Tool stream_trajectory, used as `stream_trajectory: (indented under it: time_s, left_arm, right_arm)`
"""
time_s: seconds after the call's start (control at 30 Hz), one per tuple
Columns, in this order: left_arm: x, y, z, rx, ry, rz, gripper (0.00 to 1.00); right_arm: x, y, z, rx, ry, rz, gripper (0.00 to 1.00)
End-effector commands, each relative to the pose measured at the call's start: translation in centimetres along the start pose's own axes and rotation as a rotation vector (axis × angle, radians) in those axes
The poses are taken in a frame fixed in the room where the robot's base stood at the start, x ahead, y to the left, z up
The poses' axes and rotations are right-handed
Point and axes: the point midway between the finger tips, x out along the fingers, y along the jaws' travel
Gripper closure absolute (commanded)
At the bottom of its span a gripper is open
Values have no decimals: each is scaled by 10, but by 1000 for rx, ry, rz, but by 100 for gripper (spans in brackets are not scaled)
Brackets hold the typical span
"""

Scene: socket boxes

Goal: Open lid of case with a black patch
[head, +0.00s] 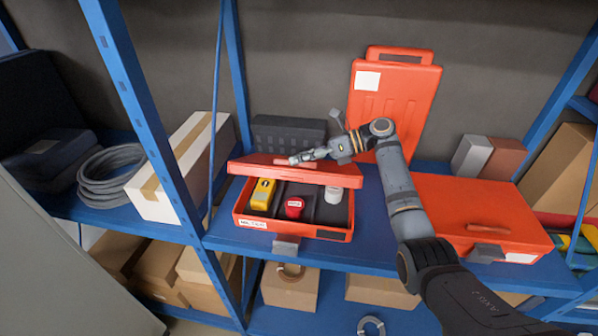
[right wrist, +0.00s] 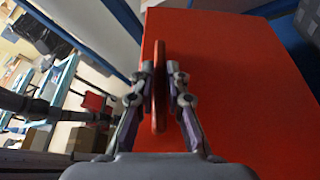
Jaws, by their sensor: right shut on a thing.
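An orange-red case (head: 280,229) sits on the blue shelf with its lid (head: 335,175) raised partway over the tray. Its front wall has a white label (head: 252,224) at the left and a small dark patch (head: 331,236) at the right. Inside lie a yellow item (head: 262,195), a red item (head: 295,207) and a pale round item (head: 333,194). My right gripper (head: 294,160) is at the lid's top. In the right wrist view its fingers (right wrist: 163,92) are shut on the lid's red handle (right wrist: 159,85). My left gripper is not in view.
A closed orange-red case (head: 470,205) lies at the right, and another (head: 412,85) stands upright behind my right arm. A dark grey block (head: 287,134) is behind the open lid. A white carton (head: 180,170) and a blue post (head: 150,125) are left of the case.

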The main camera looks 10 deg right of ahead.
Motion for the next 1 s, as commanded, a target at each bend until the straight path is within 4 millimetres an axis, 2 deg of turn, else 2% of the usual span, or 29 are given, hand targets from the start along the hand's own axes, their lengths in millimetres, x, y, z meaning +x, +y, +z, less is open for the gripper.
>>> stream_trajectory:
  time_s: [0.2, 0.67, 0.7, 0.83, 0.87, 1.0]
  left_arm:
    - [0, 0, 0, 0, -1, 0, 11]
    - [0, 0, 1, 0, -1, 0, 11]
    - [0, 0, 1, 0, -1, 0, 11]
    - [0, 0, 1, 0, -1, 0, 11]
    - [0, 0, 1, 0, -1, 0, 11]
    - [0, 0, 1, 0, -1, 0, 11]
  right_arm:
    - [-6, -5, 14, -7, -3, -5, 100]
    - [-7, -7, 17, -10, -3, -7, 100]
    - [-7, -7, 17, -10, -3, -7, 85]
    - [-7, -7, 17, -9, -3, -6, 67]
    - [-7, -7, 17, -8, -3, -6, 64]
    - [-7, -7, 16, -7, -2, -5, 64]
